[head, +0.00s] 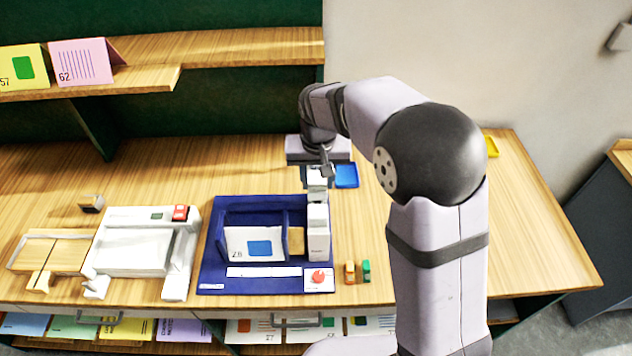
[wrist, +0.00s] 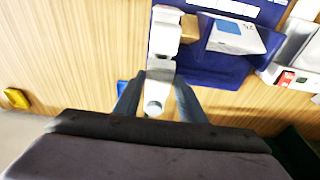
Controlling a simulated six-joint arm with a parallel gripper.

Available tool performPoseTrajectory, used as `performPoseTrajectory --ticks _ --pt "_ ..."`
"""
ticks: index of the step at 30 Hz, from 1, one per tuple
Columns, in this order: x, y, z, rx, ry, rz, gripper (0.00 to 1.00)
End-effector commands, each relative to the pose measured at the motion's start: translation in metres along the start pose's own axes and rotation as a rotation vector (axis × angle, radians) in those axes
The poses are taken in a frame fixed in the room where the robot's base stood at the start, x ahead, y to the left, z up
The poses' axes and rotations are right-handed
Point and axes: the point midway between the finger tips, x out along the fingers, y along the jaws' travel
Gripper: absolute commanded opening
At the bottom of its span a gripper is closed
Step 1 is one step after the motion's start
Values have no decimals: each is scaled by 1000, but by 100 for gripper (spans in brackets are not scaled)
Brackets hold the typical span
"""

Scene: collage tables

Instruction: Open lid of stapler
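The stapler is white and lies along the right side of a blue tray (head: 212,262); its body (head: 318,243) shows in the head view. In the wrist view the stapler (wrist: 165,32) runs from the top edge down between my fingers, with a grey section and a rounded pale end. My gripper (head: 325,170) is over the stapler's far end. In the wrist view my gripper (wrist: 159,82) is open, with one finger on each side of the stapler; I cannot tell whether they touch it. The lid looks down along the body.
A small blue dish (head: 346,176) is right of my gripper. A white machine (head: 140,250) stands left. Orange and green pieces (head: 358,271) lie right of the tray.

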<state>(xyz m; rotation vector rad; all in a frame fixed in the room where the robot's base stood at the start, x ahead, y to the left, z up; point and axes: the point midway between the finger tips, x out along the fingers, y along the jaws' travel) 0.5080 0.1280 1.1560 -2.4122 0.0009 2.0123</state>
Motion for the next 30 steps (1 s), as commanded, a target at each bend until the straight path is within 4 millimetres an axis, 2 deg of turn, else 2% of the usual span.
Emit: performPoseTrajectory --ticks 15,30 --pt "-2 0 -2 0 -8 0 32" --pt "-8 0 -13 0 -61 -1 33"
